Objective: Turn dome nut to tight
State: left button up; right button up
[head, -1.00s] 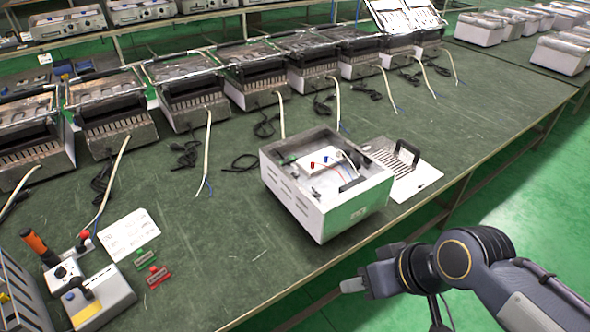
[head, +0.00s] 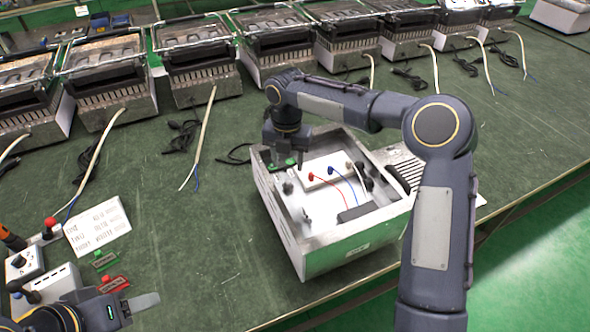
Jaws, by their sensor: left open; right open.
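The open metal housing (head: 335,258) of the heating element stands on the green bench in the middle of the head view. Inside it are a white block with a red terminal (head: 311,176), a blue terminal (head: 330,170), thin wires and several small dark parts. I cannot make out which small part is the dome nut. My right gripper (head: 284,163) points down over the housing's back left corner, beside a small green part; its fingertips are hard to see. It is open. My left gripper (head: 150,303) is open at the lower left, apart from the housing.
A slotted cover plate (head: 405,172) lies right of the housing, partly behind my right arm. A printed card (head: 97,229), green and red pieces (head: 112,284) and grey control boxes lie at left. Finished-looking units (head: 197,70) with cables line the back. The bench front-left of the housing is clear.

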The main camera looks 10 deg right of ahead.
aim_at(288, 184)
jog(key=shift+w+f, duration=0.2)
jog(key=shift+f, duration=0.2)
notch_tip(288, 184, down, 7)
jog(key=shift+f, duration=0.15)
jog(key=shift+s+a, duration=0.1)
jog(key=c, duration=1)
